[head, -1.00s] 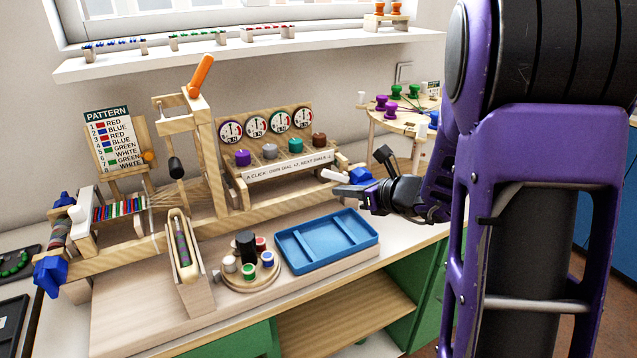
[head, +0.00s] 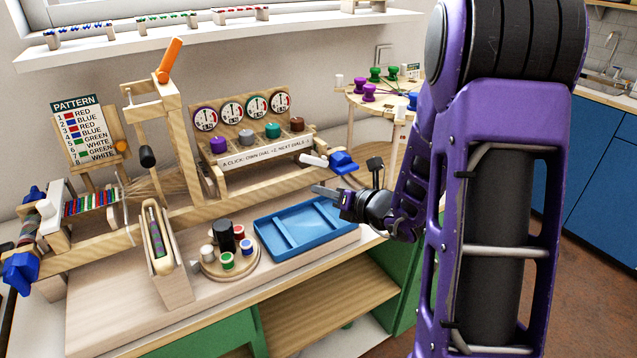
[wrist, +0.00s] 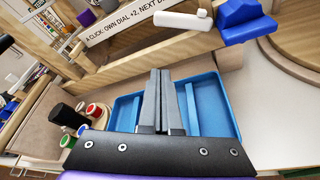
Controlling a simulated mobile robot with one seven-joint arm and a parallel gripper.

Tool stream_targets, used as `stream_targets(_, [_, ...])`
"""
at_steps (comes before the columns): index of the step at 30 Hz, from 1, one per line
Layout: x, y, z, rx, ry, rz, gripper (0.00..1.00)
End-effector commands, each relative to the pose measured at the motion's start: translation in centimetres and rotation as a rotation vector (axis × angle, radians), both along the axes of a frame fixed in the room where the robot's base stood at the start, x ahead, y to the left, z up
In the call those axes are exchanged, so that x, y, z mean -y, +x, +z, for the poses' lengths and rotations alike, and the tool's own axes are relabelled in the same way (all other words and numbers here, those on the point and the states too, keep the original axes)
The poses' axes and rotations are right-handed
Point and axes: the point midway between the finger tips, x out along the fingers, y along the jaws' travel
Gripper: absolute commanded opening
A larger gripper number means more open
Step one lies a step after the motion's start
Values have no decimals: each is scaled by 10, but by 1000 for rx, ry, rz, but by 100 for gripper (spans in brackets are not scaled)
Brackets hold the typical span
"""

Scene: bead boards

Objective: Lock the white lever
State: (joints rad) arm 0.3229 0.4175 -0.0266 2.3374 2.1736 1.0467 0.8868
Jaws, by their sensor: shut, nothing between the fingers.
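The white lever (head: 313,159) is a short white rod at the right end of the wooden loom frame, just left of a blue knob (head: 343,163). In the wrist view the white lever (wrist: 184,20) lies nearly level at the top, with the blue knob (wrist: 245,20) to its right. My gripper (head: 316,190) is shut and empty, below the lever in the head view and apart from it. In the wrist view my gripper (wrist: 160,74) points up towards the frame, its tips short of the lever.
A blue tray (head: 347,234) lies under my gripper. A round wooden stand (head: 212,269) with several spools is to its left. The dial panel (head: 270,152) stands behind, left of the lever. A round table with coloured pegs (head: 352,100) is at the back right.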

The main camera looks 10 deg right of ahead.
Motion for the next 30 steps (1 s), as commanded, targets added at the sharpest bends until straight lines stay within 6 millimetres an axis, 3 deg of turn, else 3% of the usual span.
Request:
stream_targets(12, [-40,73,-26,1,-1,4,0])
stream_targets(18, [-24,77,3,4,-2,-1,0])
stream_targets(30, [-19,78,11,0,-1,0,0])
